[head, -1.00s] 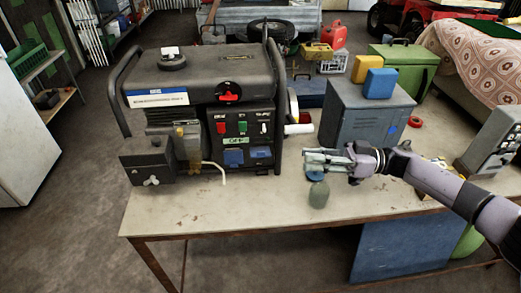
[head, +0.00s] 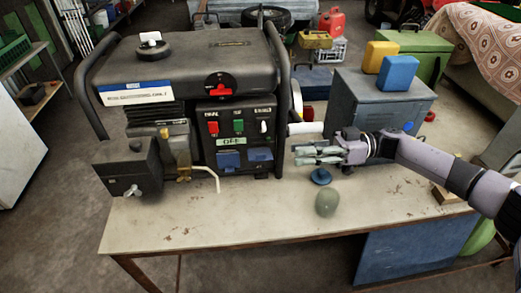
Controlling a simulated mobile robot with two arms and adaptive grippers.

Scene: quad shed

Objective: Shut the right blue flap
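The generator (head: 185,75) stands on the workbench with its control panel facing me. Two blue flaps sit side by side low on that panel. The right blue flap (head: 261,157) is near the panel's right edge and looks slightly tilted out; I cannot tell how far. The left blue flap (head: 229,161) is beside it. My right gripper (head: 296,154) is just right of the generator, fingers pointing left towards the right flap, with no visible contact. Its fingers lie close together in this view, and I cannot tell whether they are shut. My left gripper is out of view.
A blue disc (head: 321,177) and a green-grey rounded object (head: 327,202) are on the bench (head: 250,221) below my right gripper. A grey metal box (head: 376,105) stands behind it. A bent pale tube (head: 214,176) sticks out left of the flaps. The bench front is clear.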

